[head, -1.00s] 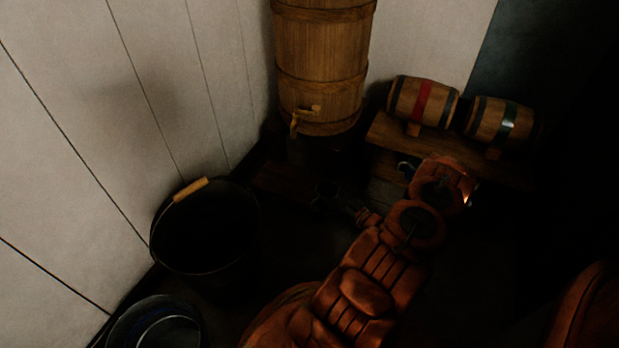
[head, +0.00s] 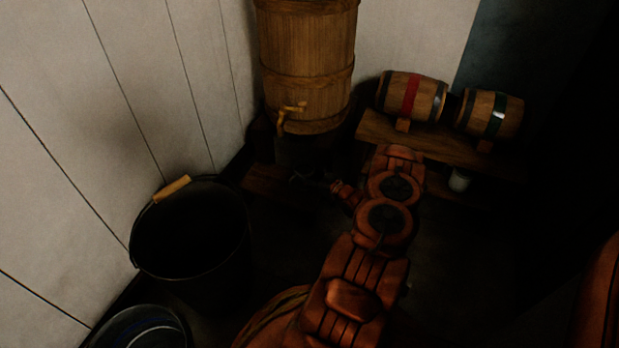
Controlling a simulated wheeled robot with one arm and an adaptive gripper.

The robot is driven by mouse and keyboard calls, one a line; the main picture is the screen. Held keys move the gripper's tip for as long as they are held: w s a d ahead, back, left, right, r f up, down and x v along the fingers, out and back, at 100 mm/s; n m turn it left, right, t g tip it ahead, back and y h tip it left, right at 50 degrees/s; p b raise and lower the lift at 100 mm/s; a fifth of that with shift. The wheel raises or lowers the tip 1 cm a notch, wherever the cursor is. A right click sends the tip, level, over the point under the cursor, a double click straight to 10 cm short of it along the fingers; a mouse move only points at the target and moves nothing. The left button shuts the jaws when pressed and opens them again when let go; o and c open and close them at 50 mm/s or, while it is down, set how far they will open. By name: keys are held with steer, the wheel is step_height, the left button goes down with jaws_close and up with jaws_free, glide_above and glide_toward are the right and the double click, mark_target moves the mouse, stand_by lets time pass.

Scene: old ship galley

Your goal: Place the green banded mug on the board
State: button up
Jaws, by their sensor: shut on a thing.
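My gripper (head: 316,182) is low in the dark, left of my orange arm and below the cask's tap. It is shut on a dark thing whose shape and colour hardly show. I cannot tell whether this is the green banded mug, and no green band shows on any mug. A low wooden board (head: 268,181) lies in shadow to the left of my gripper, below the cask. I cannot tell whether it is the task's board. A small pale cup-like thing (head: 460,180) shows under the bench at right.
A tall wooden cask (head: 305,70) with a tap (head: 291,115) stands in the corner. Two small kegs, red-banded (head: 411,96) and green-banded (head: 492,115), lie on a bench (head: 430,145). A black bucket (head: 192,235) and a round tub (head: 140,330) stand at left.

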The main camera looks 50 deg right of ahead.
steer(key=shift+f, duration=0.95)
steer(key=shift+r, duration=0.1)
steer(key=o, duration=1.4)
